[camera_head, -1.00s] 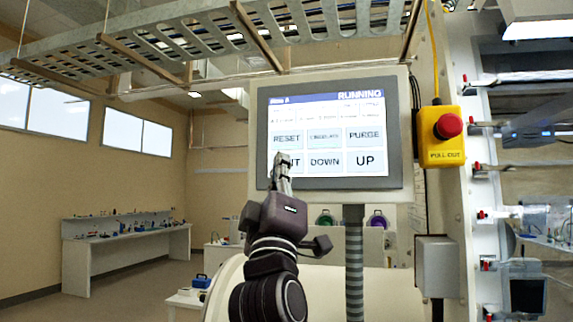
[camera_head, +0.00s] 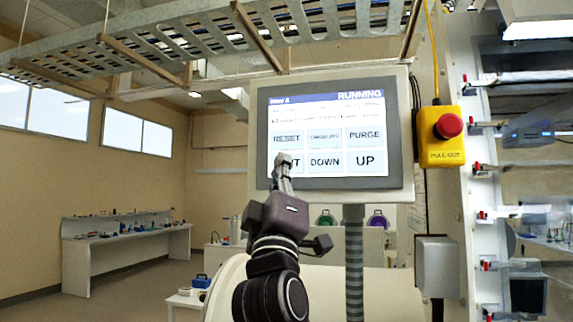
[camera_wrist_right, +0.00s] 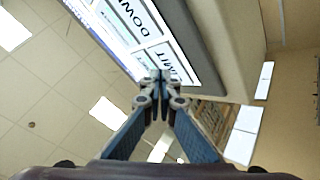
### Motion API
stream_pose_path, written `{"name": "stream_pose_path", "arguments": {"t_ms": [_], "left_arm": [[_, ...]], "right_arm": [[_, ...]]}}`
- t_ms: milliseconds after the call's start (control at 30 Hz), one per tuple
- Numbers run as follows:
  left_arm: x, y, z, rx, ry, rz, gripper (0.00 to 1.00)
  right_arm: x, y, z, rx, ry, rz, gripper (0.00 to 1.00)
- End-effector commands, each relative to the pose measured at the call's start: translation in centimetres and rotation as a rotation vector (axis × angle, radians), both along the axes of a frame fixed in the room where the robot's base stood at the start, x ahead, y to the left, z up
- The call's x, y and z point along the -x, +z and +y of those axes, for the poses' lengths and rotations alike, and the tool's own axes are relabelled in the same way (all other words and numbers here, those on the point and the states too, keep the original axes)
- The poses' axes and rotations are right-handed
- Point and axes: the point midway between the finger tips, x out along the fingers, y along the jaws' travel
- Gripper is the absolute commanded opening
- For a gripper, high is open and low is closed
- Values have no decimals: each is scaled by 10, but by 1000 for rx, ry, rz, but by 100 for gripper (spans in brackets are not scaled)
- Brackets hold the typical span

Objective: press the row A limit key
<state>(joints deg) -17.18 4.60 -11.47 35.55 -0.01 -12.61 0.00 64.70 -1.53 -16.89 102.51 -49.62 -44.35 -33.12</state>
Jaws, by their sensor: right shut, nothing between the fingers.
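The panel screen (camera_head: 325,112) shows a blue top bar reading RUNNING and rows of pale keys. The limit key (camera_head: 298,167) is at the lower left of the screen, left of the DOWN key (camera_head: 325,162). My right gripper (camera_head: 283,156) is shut and empty, in front of this key, and hides most of its label. In the right wrist view the shut fingertips (camera_wrist_right: 160,76) overlap the edge of the limit key (camera_wrist_right: 181,64), whose label reads partly as MIT. I cannot tell whether they touch the glass. My left gripper is not in view.
RESET (camera_head: 287,138) lies just above the limit key. A yellow box with a red stop button (camera_head: 448,126) hangs right of the panel. A grey post (camera_head: 354,262) stands under the panel. A long bench (camera_head: 128,238) is far to the left.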

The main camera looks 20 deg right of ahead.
Motion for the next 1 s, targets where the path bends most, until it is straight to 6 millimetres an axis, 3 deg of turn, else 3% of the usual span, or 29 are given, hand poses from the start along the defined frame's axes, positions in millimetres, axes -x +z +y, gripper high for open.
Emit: {"name": "stream_pose_path", "arguments": {"t_ms": [1000], "left_arm": [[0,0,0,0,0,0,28]], "right_arm": [[-7,0,-5,-1,-1,0,0]]}}
